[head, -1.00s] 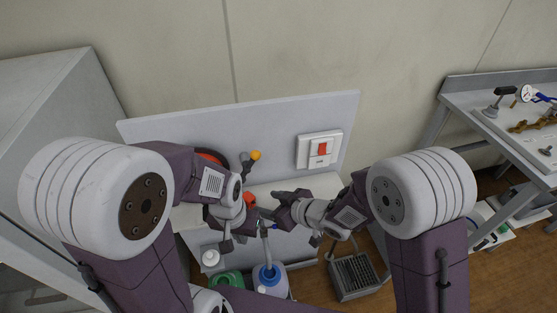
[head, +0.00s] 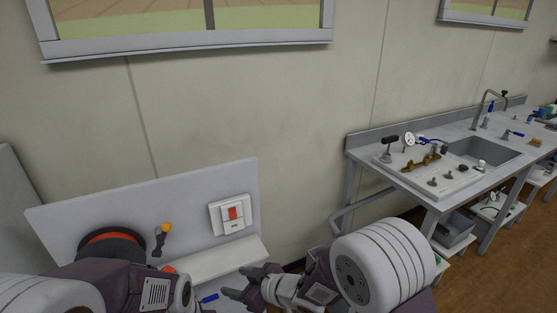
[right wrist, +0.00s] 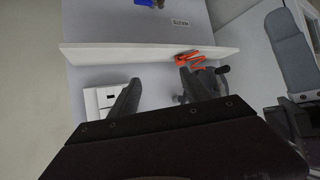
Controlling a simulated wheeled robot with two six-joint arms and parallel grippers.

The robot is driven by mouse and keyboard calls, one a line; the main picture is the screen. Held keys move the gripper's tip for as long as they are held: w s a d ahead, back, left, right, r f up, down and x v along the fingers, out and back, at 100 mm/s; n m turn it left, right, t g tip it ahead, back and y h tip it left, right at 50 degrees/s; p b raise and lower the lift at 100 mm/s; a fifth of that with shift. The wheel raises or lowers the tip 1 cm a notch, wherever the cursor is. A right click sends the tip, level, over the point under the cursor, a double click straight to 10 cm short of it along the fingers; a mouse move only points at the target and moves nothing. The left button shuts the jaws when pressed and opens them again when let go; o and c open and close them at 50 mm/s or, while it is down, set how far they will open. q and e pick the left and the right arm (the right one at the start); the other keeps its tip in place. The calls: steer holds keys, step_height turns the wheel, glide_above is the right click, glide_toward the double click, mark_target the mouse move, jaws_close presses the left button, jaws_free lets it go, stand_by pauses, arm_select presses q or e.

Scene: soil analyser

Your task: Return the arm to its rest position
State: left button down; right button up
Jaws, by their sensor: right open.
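My right arm reaches in at the bottom of the head view, and its gripper (head: 242,281) is open and empty, its fingers pointing left. It hangs in front of the low light-grey panel, below the white switch box (head: 231,214) with a red rocker. In the right wrist view the two dark fingers (right wrist: 162,92) stand apart with nothing between them. My left arm lies at the bottom left of the head view; its gripper is below the frame.
A black disc with a red ring (head: 108,247) and an orange-knobbed lever (head: 163,238) sit on the panel, left of the switch. A white ledge (head: 228,257) runs under the switch, close to the right gripper. A sink bench (head: 405,190) stands at the right.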

steer(key=w+d+r+m+t+h+p, duration=0.1)
steer(key=w+d+r+m+t+h, duration=0.2)
steer(key=d, duration=0.4)
steer(key=w+d+r+m+h+p, duration=0.1)
steer(key=w+d+r+m+p, duration=0.15)
steer(key=d+r, duration=0.3)
steer(key=s+d+f+m+g+h+p, duration=0.1)
steer(key=s+d+m+h, duration=0.1)
steer(key=d, duration=0.4)
steer(key=s+d+m+h, duration=0.1)
steer(key=d+m+h, duration=0.15)
steer(key=d, duration=0.45)
arm_select(q)
steer(key=r, duration=0.4)
steer(key=shift+w+a+r, duration=0.25)
steer(key=shift+a+r, duration=0.05)
steer(key=shift+a, duration=0.05)
arm_select(e)
steer(key=s+d+f+m+g, duration=0.1)
steer(key=s+f+g, duration=0.2)
steer(key=s, duration=0.5)
steer(key=s+d+f+g+h, duration=0.1)
steer(key=s+f+g, duration=0.2)
steer(key=s, duration=0.5)
steer(key=shift+m+g, duration=0.4)
steer(key=shift+g, duration=0.3)
steer(key=shift+d+f, duration=0.1)
